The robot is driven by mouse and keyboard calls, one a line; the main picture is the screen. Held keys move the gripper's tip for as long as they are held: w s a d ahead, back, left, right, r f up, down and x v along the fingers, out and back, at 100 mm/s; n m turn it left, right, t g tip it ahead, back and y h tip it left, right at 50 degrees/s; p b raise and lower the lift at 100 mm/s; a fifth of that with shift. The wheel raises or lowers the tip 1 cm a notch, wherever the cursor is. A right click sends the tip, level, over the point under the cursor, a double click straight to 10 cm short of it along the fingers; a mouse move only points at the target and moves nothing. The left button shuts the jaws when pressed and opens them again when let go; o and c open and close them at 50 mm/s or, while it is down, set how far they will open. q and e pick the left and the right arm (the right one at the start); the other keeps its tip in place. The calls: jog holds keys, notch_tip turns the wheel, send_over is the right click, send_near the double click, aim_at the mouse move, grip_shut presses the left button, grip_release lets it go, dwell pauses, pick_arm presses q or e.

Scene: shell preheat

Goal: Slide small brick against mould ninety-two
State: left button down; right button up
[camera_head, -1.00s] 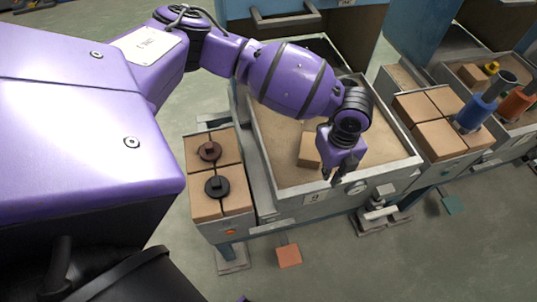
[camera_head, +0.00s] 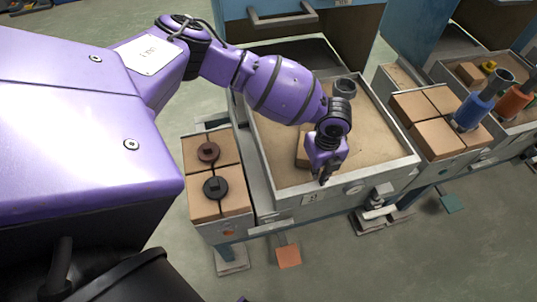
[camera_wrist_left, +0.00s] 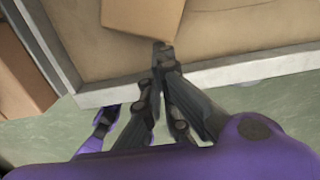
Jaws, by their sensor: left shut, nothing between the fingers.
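The small tan brick (camera_head: 302,150) lies in the sand-coloured tray (camera_head: 283,184); my left gripper hides part of it in the head view. In the left wrist view the brick (camera_wrist_left: 143,14) is at the top edge, right beside the fingertips; I cannot tell if they touch. My left gripper (camera_head: 324,180) points down near the tray's front wall, and its fingers (camera_wrist_left: 163,56) are shut and empty. A dark round cup-shaped piece (camera_head: 345,86) stands in the tray behind my wrist. I cannot read ninety-two on anything. My right gripper is out of view.
Bricks with two dark round knobbed pieces (camera_head: 215,187) stand left of the tray. Larger bricks (camera_head: 438,140) and a blue cylinder (camera_head: 476,110) stand to the right. The tray's metal rim (camera_head: 345,186) is close to my left gripper.

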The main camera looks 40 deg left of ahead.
aim_at(302, 159)
pick_arm(q)
jog(key=w+a, duration=0.1)
jog(key=a, duration=0.1)
jog(key=w+a, duration=0.2)
jog(key=shift+w+a, duration=0.15)
jog(key=shift+a, duration=0.1)
jog(key=shift+d, duration=0.1)
